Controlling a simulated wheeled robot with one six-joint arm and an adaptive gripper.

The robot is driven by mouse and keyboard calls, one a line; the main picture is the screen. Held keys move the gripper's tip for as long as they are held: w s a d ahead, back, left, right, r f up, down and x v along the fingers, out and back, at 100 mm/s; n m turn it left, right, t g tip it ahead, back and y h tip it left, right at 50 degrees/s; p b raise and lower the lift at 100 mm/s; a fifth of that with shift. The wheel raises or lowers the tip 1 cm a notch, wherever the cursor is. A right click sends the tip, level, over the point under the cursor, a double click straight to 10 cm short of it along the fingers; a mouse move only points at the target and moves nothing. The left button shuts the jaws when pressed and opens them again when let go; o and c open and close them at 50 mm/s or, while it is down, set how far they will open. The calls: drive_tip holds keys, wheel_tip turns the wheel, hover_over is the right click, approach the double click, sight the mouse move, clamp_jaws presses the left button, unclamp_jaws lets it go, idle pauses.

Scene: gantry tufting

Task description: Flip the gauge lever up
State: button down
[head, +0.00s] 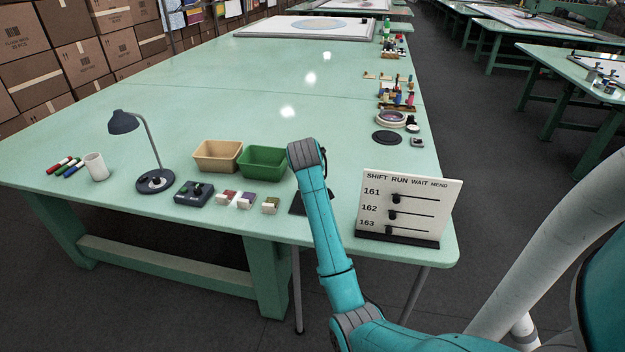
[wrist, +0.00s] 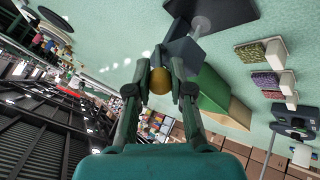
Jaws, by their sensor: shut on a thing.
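The gauge shows in the wrist view as a dark grey body (wrist: 186,52) near the top, beside a light grey post on a dark base plate (wrist: 232,12). Between my fingers sits a yellow ball knob (wrist: 159,82), which appears to be the gauge lever's end. My gripper (wrist: 160,66) is shut on it, one finger on each side. The lever's shaft and tilt cannot be made out.
A green bin (head: 263,163) and a tan bin (head: 217,157) stand left of my arm. A white board with sliders (head: 411,205) stands to the right. Small blocks (head: 245,201), a dark switch box (head: 194,194) and a lamp (head: 155,181) lie along the near edge.

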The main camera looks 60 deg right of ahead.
drive_tip(key=shift+w+r, duration=0.1)
idle(0.5)
drive_tip(key=c, duration=1)
unclamp_jaws()
drive_tip(key=shift+d, duration=0.1)
drive_tip(key=v, duration=1.2)
drive_tip(key=shift+d+r, duration=0.1)
drive_tip(key=shift+d, duration=0.05)
